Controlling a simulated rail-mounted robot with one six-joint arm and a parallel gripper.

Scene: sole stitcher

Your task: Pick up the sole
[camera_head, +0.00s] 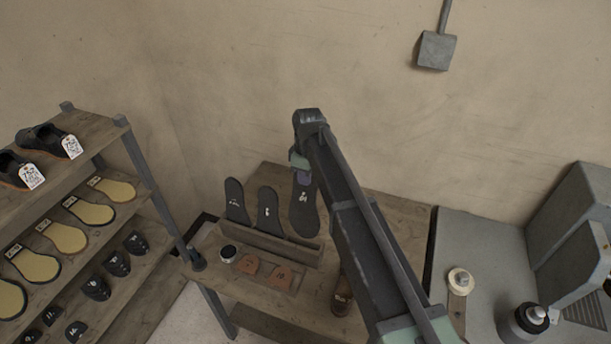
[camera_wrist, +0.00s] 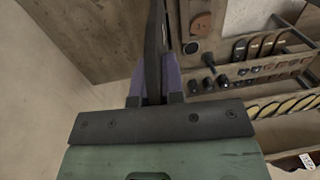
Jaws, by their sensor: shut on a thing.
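A dark sole (camera_head: 304,212) with a white mark stands upright at the right end of a wooden rack (camera_head: 270,243). My gripper (camera_head: 300,168), with purple fingers, is shut on its upper end. In the wrist view the gripper (camera_wrist: 154,88) pinches the same sole (camera_wrist: 154,45), which shows edge-on as a thin dark strip. I cannot tell whether its lower end is clear of the rack. Two more dark soles, one at the left (camera_head: 235,202) and one in the middle (camera_head: 268,210), stand upright in the rack beside it.
Two brown leather pieces (camera_head: 249,265) and a small round jar (camera_head: 228,253) lie in front of the rack on the wooden table (camera_head: 385,206). A shelf (camera_head: 105,140) with shoes and insoles stands at left. A grey machine (camera_head: 575,225) stands at right. The wall is close behind.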

